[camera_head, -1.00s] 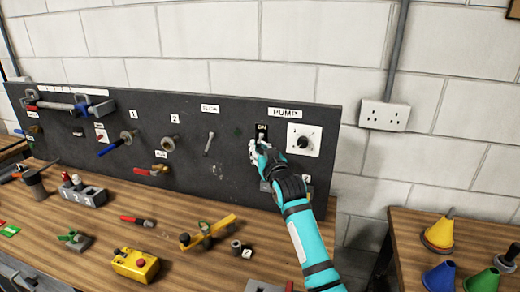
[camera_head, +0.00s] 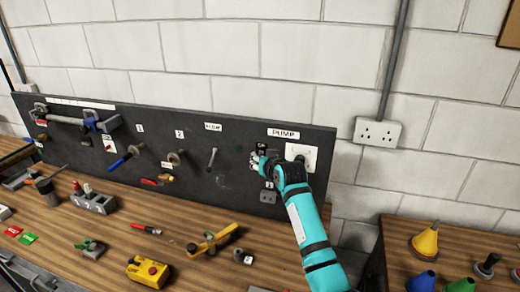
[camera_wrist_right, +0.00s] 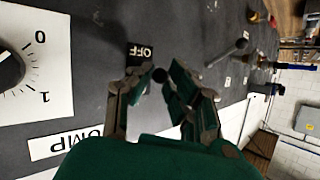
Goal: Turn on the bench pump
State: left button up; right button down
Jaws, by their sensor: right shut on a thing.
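The pump switch is a small black lever on the dark panel, under the PUMP label (camera_head: 284,133). Its dark plate (camera_head: 262,146) shows just above my right gripper (camera_head: 258,163). In the wrist view the gripper (camera_wrist_right: 165,77) has its fingertips closed around the lever's dark round tip (camera_wrist_right: 160,75). The OFF label (camera_wrist_right: 139,53) sits beside the fingertips. The fingers hide much of the switch, and I cannot tell the lever's exact tilt. My left gripper is out of view.
A white dial plate (camera_head: 310,151) with a black knob is right of the switch. Several valves and levers, such as a blue-handled valve (camera_head: 123,160), line the panel to the left. A yellow button box (camera_head: 148,270) and other loose parts lie on the wooden bench (camera_head: 185,225).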

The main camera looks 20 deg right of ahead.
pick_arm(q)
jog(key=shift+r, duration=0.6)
pick_arm(e)
jog(key=shift+w+d+r+m+g+y, duration=0.15)
jog(key=shift+r+m+g+y, duration=0.3)
jog(key=shift+g, duration=0.45)
jog(key=shift+w+r+m+g+y, duration=0.15)
jog(key=shift+r+m+g, duration=0.2)
jog(key=shift+r+g, duration=0.45)
jog(key=shift+f, duration=0.1)
jog(key=c, duration=1.2)
grip_release()
jog(key=shift+c, duration=0.2)
jog(key=v, duration=1.2)
jog(key=shift+w, duration=0.2)
jog(key=shift+d, duration=0.1)
